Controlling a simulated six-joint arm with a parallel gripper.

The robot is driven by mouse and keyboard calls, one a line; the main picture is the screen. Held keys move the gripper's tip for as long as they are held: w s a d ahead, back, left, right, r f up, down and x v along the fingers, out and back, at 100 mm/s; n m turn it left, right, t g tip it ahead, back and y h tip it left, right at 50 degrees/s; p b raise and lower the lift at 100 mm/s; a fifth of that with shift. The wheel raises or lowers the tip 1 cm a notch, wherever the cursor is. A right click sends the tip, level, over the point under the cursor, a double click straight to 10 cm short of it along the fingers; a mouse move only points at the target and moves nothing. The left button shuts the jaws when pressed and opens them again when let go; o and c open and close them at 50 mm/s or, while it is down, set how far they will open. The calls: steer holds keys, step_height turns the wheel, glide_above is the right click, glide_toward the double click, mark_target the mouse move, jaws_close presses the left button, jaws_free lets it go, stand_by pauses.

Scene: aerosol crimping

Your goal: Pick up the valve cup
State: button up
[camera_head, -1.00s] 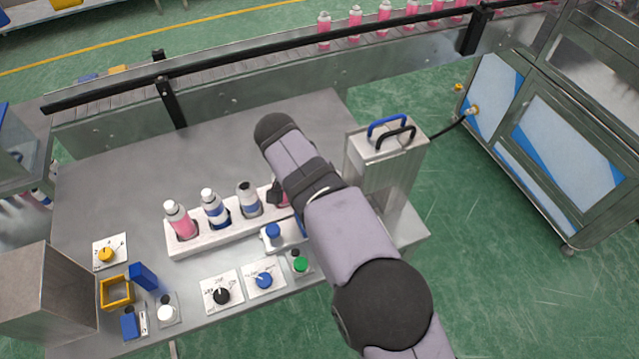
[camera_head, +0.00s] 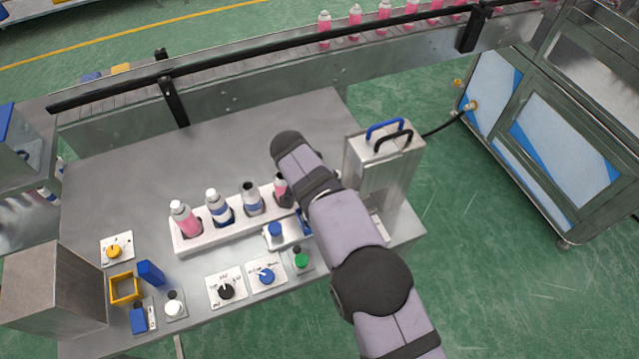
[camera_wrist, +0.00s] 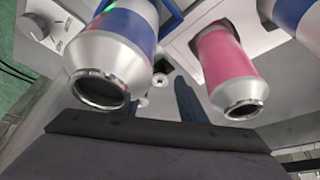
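A small pale round piece (camera_wrist: 160,81), possibly the valve cup, shows between two cans in the wrist view; it is too small to identify surely. My gripper (camera_wrist: 160,100) points down there, with two dark blue fingers apart, one on each side of that piece. The left finger is mostly hidden behind a blue can. No contact with the piece is visible. In the head view my arm covers the gripper tips. An open-topped blue can (camera_head: 251,199) and a pink can (camera_head: 281,188) stand in the white rack (camera_head: 205,240) near my wrist; the open-topped pink can (camera_wrist: 228,65) fills the wrist view's right.
A metal press box (camera_head: 385,165) with blue and black handles stands to the right of my arm. Knob panels (camera_head: 226,290) and a yellow square frame (camera_head: 124,288) line the front edge. The table's back left is clear.

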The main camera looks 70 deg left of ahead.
jaws_close()
steer(key=shift+r, duration=0.15)
step_height(320, 180, up, 28)
steer(key=p, duration=1)
steer(key=shift+f, duration=0.2)
